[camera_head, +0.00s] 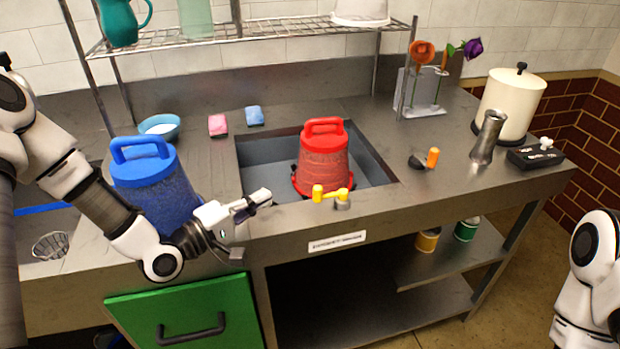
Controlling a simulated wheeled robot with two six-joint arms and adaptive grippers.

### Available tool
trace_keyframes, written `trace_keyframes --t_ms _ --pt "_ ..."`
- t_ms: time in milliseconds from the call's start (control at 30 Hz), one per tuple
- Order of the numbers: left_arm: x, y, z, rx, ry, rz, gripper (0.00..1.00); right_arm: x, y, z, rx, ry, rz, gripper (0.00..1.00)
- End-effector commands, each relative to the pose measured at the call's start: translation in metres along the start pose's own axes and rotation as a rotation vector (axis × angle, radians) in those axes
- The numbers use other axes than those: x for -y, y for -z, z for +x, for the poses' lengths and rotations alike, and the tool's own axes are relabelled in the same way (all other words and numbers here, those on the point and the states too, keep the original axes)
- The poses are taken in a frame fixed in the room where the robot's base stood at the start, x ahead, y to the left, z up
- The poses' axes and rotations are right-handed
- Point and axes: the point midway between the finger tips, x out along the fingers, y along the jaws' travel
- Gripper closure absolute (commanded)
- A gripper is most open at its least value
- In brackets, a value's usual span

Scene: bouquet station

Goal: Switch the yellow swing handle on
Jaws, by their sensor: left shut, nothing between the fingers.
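The yellow swing handle (334,195) sits on a small grey mount at the front edge of the counter, just in front of the sink. It lies roughly level, with a thicker yellow end at the left. My left gripper (262,197) is to the left of the handle, shut and empty, pointing right toward it with a gap between them. My right arm shows at the lower right edge, but its gripper is out of the picture.
A red lidded bucket (324,165) stands in the sink (375,179) behind the handle. A blue bucket (165,195) stands behind my left forearm. An orange-handled item (433,158) and a metal vase (487,138) stand right. Counter right of the handle is clear.

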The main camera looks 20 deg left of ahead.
Motion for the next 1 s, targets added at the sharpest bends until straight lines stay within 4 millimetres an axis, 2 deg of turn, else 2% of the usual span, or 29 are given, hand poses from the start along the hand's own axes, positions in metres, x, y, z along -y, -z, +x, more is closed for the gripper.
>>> trace_keyframes --t_ms 367,533,867,1000 --pt "0.001 0.0 0.007 0.002 0.002 0.003 1.0 0.0 0.0 0.001 0.001 0.0 0.0 0.6" --pt "0.002 -0.002 0.031 0.006 0.004 0.008 1.0 0.0 0.0 0.003 0.001 0.0 0.0 0.6" --pt "0.0 -0.002 0.104 0.005 0.001 0.006 1.0 0.0 0.0 -0.001 0.0 0.0 0.0 0.6" --pt "0.0 -0.026 0.092 0.003 0.003 -0.001 1.0 0.0 0.0 -0.004 0.0 0.0 0.0 0.6"
